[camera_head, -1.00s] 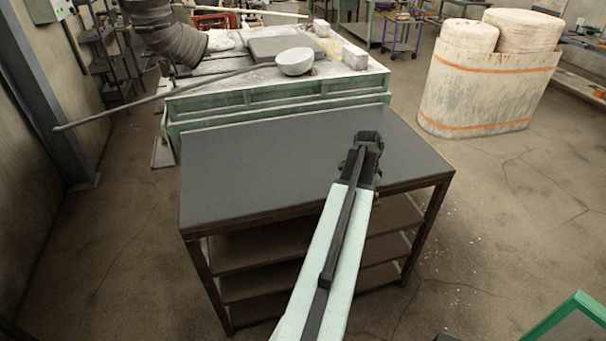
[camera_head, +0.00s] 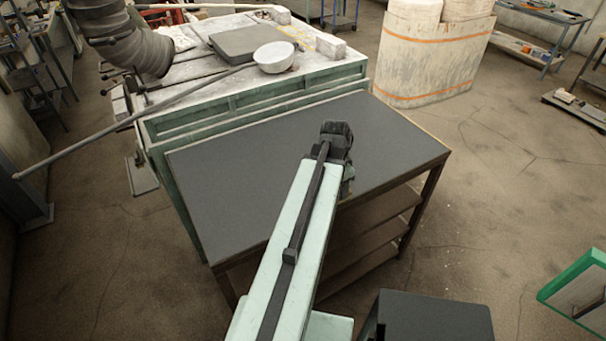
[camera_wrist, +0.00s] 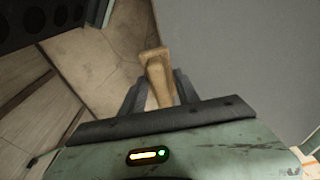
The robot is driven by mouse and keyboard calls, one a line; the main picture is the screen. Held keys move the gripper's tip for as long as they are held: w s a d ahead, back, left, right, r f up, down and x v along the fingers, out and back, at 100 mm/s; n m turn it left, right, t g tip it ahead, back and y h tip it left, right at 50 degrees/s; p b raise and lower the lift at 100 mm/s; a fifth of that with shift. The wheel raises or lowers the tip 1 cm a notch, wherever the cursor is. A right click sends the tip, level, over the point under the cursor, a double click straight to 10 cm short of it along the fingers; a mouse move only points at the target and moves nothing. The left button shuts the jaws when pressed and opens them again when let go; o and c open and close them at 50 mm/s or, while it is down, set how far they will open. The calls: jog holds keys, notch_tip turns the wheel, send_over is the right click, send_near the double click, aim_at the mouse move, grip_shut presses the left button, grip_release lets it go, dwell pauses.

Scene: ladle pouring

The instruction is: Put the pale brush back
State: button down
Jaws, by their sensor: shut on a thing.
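A pale tan piece, which looks like the wooden handle of the pale brush (camera_wrist: 157,72), stands between my two dark fingers in the wrist view. My gripper (camera_wrist: 157,92) is shut on it. The brush's other end is hidden behind the gripper body. In the head view my gripper (camera_head: 337,138) is over the right part of a dark grey table (camera_head: 260,165). The fingertips and the brush cannot be made out there. No holder or place for the brush can be identified.
The table top is bare. Behind it stands a green bench (camera_head: 240,108) with a ladle (camera_head: 273,57), its long handle reaching out left. A pale drum-like container (camera_head: 430,60) is at the back right. A green-framed thing (camera_head: 575,288) is at the lower right. Open floor lies right.

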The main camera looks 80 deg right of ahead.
jog(key=w+d, duration=0.2)
jog(key=d, duration=0.2)
jog(key=w+d+f+b, duration=0.1)
jog(key=w+d, duration=0.2)
jog(key=d, duration=0.1)
jog(key=w+d, duration=0.3)
jog(key=d, duration=0.2)
jog(key=shift+w+f+b, duration=0.25)
jog(key=shift+b, duration=0.05)
jog(key=f+b, duration=0.4)
jog(key=shift+w+d, duration=0.15)
jog(key=shift+d, duration=0.05)
jog(key=shift+r, duration=0.2)
jog(key=shift+f, duration=0.15)
jog(key=c, duration=0.9)
grip_release()
notch_tip(320, 180, up, 12)
jog(key=w+a+p, duration=0.1)
jog(key=p, duration=1.1)
jog(key=shift+w+a, duration=0.15)
jog(key=shift+w, duration=0.05)
